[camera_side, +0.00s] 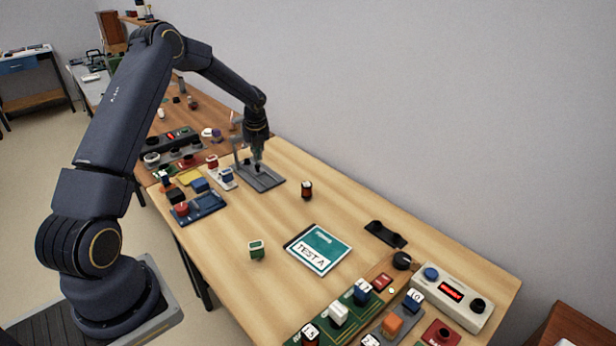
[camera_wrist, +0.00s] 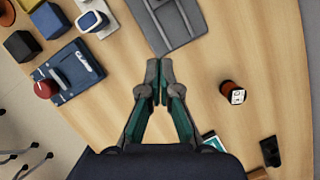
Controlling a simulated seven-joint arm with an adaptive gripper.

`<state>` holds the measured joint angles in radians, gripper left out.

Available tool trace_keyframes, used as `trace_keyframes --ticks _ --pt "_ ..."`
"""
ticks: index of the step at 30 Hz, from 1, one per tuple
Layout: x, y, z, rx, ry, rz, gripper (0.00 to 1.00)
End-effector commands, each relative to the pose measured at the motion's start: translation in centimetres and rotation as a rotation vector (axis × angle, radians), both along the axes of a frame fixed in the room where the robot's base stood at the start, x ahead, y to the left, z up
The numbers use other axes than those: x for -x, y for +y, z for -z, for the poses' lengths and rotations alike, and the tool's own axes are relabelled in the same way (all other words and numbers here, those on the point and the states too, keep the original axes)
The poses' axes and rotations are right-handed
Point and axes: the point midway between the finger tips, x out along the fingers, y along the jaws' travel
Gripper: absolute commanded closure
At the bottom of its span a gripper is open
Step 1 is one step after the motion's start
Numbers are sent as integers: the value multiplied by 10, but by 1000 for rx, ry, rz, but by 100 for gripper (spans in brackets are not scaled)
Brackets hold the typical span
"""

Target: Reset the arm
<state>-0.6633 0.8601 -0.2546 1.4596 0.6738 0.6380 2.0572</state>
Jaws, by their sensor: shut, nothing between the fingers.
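My gripper (camera_side: 257,164) is at the far part of the wooden table (camera_side: 221,246), above or beside a grey fixture plate (camera_side: 267,181). In the wrist view my gripper (camera_wrist: 158,92) has its fingertips together with nothing between them, and they point toward the near edge of the grey plate (camera_wrist: 172,25). I cannot tell whether the tips touch the plate. My arm reaches from its base at the lower left over the table.
A black-and-orange cylinder (camera_side: 307,190), a green block (camera_side: 256,250) and a "TEST A" booklet (camera_side: 317,250) lie on the table. A blue tray (camera_side: 198,207) with a red knob sits left. A white box with a red display (camera_side: 451,296) stands front right. The middle is mostly clear.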

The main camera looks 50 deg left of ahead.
Motion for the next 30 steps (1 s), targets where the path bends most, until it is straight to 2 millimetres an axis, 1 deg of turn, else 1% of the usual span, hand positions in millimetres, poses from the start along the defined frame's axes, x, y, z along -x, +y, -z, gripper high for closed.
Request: trace_keyframes --ticks 3,5,8,9,10,11,12,14,15,17,18,20,21,22,23,24,26,27,28,29,30 --pt "-5 -6 -2 -2 -4 14 100" --pt "-13 -11 -15 -16 -22 30 100" --pt "-34 -27 -63 -68 -84 76 100" --pt "-40 -38 -90 -94 -114 101 100" --pt "-43 -49 -111 -111 -138 118 100" --pt "-44 -62 -134 -127 -163 135 100" --pt "-42 -80 -163 -141 -197 146 100" --pt "-32 -109 -201 -142 -255 128 100" --pt "-22 -127 -224 -131 -298 98 100" --pt "-2 -153 -252 -100 -363 34 100" --pt "14 -169 -269 -69 -409 -18 100" --pt "40 -193 -289 -9 -477 -110 100" --pt "59 -207 -299 41 -520 -182 100" --pt "74 -217 -305 83 -553 -239 100" --pt "90 -227 -309 129 -582 -302 100" --pt "111 -239 -312 198 -618 -394 100" --pt "144 -255 -311 315 -660 -547 100" --pt "167 -265 -308 402 -681 -664 100" --pt "184 -272 -303 472 -689 -763 100" --pt "200 -279 -296 542 -689 -870 100" --pt "219 -286 -285 628 -678 -1013 100"
